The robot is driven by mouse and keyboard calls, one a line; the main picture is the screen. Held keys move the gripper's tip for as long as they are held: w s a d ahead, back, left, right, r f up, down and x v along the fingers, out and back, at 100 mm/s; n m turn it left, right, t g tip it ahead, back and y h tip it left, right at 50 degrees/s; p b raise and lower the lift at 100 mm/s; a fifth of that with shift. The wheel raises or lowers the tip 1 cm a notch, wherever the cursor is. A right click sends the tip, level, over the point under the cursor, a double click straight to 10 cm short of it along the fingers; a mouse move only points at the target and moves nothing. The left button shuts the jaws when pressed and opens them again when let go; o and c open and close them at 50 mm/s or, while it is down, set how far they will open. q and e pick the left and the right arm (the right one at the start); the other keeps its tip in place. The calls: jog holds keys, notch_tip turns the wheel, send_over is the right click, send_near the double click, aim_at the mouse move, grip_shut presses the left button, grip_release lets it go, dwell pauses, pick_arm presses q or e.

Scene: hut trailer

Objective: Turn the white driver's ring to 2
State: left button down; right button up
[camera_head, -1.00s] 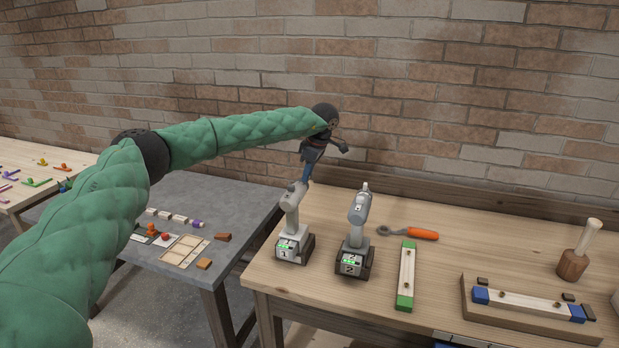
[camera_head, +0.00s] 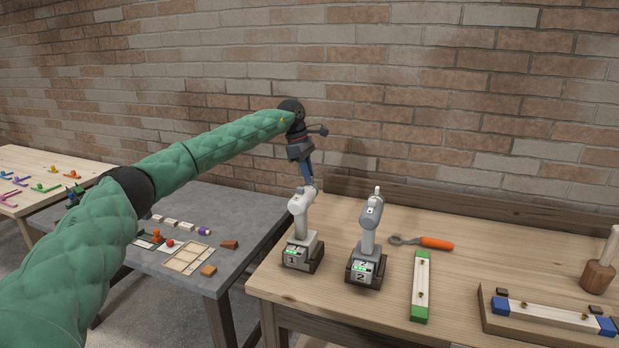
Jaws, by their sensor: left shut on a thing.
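The white driver (camera_head: 299,202) stands upright in a dark stand at the left end of the wooden bench, and its base display (camera_head: 292,253) seems to read 1. My left gripper (camera_head: 309,181) comes down from above, shut at the top of this driver, on what appears to be its ring. The ring is too small and covered to read its setting. A greyer driver (camera_head: 371,213) stands just to the right in its own stand, with a 2 on its base. My right gripper is not in view.
An orange-handled tool (camera_head: 434,243) and a green-ended wooden bar (camera_head: 421,285) lie right of the drivers. A wooden tray (camera_head: 487,318) and a mallet (camera_head: 600,272) are further right. A grey table (camera_head: 240,205) with small parts stands left. A brick wall is behind.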

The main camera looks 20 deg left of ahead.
pick_arm(q)
jog(key=shift+a, duration=0.1)
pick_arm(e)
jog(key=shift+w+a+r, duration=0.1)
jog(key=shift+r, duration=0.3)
pick_arm(q)
jog(key=c, duration=1.4)
grip_release()
jog(key=shift+r, duration=0.1)
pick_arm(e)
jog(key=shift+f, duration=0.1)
